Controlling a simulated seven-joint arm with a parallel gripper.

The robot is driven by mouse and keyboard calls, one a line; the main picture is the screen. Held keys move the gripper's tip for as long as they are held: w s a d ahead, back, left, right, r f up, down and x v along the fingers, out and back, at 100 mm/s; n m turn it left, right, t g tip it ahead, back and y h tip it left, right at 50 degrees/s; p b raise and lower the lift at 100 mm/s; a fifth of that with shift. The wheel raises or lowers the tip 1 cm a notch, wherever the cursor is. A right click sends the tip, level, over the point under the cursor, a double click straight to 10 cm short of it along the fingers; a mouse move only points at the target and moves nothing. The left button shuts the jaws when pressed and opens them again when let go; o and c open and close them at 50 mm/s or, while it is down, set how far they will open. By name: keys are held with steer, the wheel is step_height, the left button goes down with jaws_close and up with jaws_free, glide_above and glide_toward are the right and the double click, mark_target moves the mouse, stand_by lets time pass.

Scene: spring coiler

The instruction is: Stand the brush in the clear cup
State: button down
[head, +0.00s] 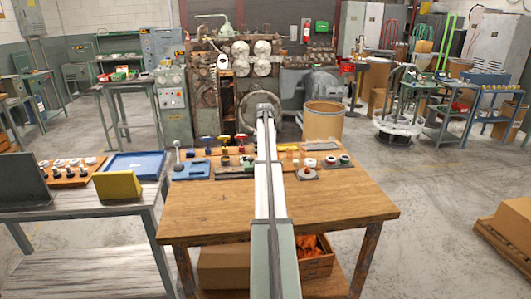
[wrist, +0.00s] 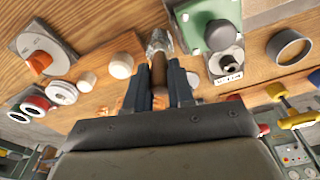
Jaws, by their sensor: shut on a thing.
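My gripper (wrist: 160,72) shows in the wrist view, its two dark fingers closed on the brown handle of the brush (wrist: 159,76). Just past the fingertips, in line with the handle, is a shiny, clear-looking shape (wrist: 159,42). I cannot tell whether it is the clear cup or the brush's own head, nor whether the brush is inside a cup. In the head view my arm covers the middle of the bench, and the gripper, brush and cup cannot be made out.
The wooden bench (head: 210,210) has a clear front. Close to my gripper are a green block (wrist: 208,22) with a dark knob, a dark ring (wrist: 289,47), a white cap (wrist: 121,65) and an orange knob (wrist: 40,61). A blue tray (head: 134,163) lies on the left table.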

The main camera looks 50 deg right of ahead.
steer(key=shift+f, duration=0.45)
stand_by(0.7)
steer(key=c, duration=0.6)
jaws_free()
steer(key=shift+o, duration=0.2)
steer(key=shift+r, duration=0.1)
step_height(320, 180, up, 12)
stand_by(1.1)
steer(key=shift+f, duration=0.2)
